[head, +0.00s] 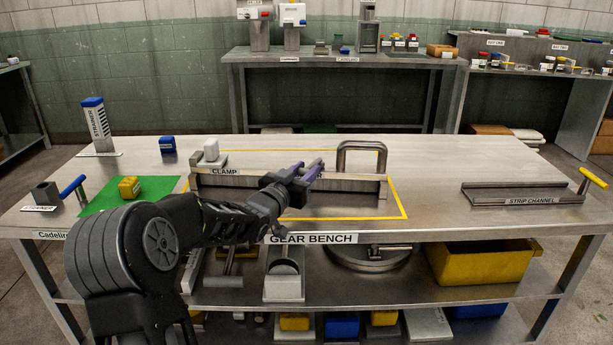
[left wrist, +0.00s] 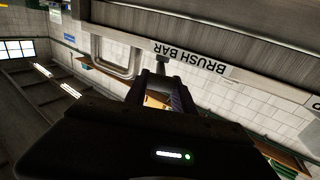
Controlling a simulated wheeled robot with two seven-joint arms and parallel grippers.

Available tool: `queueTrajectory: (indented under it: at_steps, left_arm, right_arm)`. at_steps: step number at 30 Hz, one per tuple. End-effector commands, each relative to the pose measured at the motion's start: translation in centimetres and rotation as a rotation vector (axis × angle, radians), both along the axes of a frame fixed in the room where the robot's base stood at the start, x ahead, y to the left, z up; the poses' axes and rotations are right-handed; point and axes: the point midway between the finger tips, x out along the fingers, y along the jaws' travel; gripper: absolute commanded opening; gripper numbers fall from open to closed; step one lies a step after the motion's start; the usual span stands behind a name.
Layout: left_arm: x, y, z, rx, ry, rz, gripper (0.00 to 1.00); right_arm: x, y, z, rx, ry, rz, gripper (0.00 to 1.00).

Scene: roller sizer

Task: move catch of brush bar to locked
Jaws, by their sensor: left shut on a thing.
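The brush bar (head: 347,184) is a long grey metal bar inside a yellow outline on the gear bench. Its "BRUSH BAR" label (left wrist: 190,57) shows upside down in the left wrist view. My left gripper (head: 302,178) is at the middle of the bar, reaching over it from the front. In the left wrist view its two dark fingers (left wrist: 163,85) close around a small grey piece (left wrist: 163,59) beside the label, which looks like the catch. Most of the catch is hidden by the fingers, so its position cannot be told. My right gripper is not in view.
An arched metal handle (head: 362,146) stands at the bar's right. A white block labelled "CLAMP" (head: 211,151) is at its left end. A yellow block (head: 129,187) rests on a green mat (head: 160,185). The strip channel (head: 525,195) lies far right, with clear bench between.

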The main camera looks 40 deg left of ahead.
Motion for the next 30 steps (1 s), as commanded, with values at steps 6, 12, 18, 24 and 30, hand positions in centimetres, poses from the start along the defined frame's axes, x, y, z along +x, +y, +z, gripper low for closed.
queueTrajectory:
  at_steps: [6,12,18,24,30]
  left_arm:
    - [0.0,-0.08,0.14,0.001,0.0,-0.023,0.0]
    - [0.02,-0.13,0.12,0.002,0.0,-0.023,0.33]
    - [0.01,-0.12,0.04,0.001,0.001,-0.023,0.49]
    - [0.0,-0.11,-0.02,0.001,0.002,-0.022,0.53]
    - [-0.49,-0.13,0.01,0.001,0.002,-0.021,0.53]
  right_arm:
    - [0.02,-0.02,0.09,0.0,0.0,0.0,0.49]
    - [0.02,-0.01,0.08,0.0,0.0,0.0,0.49]
    - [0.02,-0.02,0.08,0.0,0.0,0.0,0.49]
    - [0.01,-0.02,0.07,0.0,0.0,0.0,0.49]
    - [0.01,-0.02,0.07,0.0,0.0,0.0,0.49]
